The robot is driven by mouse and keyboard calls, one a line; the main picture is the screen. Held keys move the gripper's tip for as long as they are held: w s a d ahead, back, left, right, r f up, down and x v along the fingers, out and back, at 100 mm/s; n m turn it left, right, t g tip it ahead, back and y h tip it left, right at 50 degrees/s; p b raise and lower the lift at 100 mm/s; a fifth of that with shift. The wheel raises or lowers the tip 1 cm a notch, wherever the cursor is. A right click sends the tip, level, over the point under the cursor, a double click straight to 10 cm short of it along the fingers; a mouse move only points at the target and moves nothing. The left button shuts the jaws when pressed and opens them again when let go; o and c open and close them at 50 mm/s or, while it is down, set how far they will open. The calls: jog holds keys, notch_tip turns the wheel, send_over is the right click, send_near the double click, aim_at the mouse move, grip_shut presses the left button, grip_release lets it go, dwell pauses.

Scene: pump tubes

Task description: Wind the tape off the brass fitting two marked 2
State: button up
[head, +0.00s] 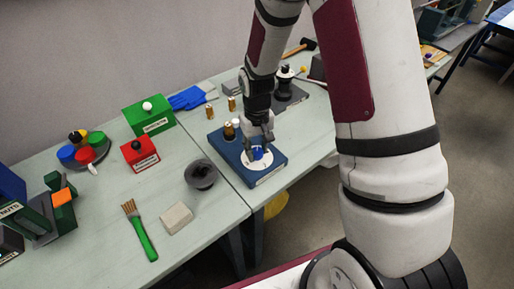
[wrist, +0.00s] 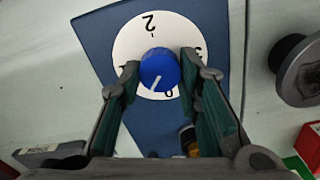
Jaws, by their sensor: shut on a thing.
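A blue knob (wrist: 159,69) sits at the centre of a white dial (wrist: 135,38) on a blue base (head: 215,146). My gripper (wrist: 160,66) is shut on the knob, one finger on each side. The knob's white line points down and left in the wrist view. An upside-down 2 is at the dial's top, a 0 at its lower right; a finger hides the left mark. In the head view a brass fitting (head: 229,131) stands on the base's far end. Two more brass fittings (head: 210,111) (head: 232,103) stand behind. I cannot read a 2 or make out tape on any.
A dark grey round part (head: 201,175) stands left of the base. Red (head: 140,154) and green (head: 149,116) boxes stand further left, with blue gloves (head: 190,98) behind. A brush (head: 139,230) and pale block (head: 176,218) lie near the front edge.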

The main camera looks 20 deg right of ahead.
aim_at(256, 151)
jog(key=n, duration=0.4)
jog(key=shift+n, duration=0.3)
jog(key=shift+n+p, duration=0.3)
jog(key=shift+n, duration=1.5)
jog(key=o, duration=1.1)
jog(key=shift+o, duration=0.2)
jog(key=shift+r, duration=0.1)
notch_tip(256, 151, up, 12)
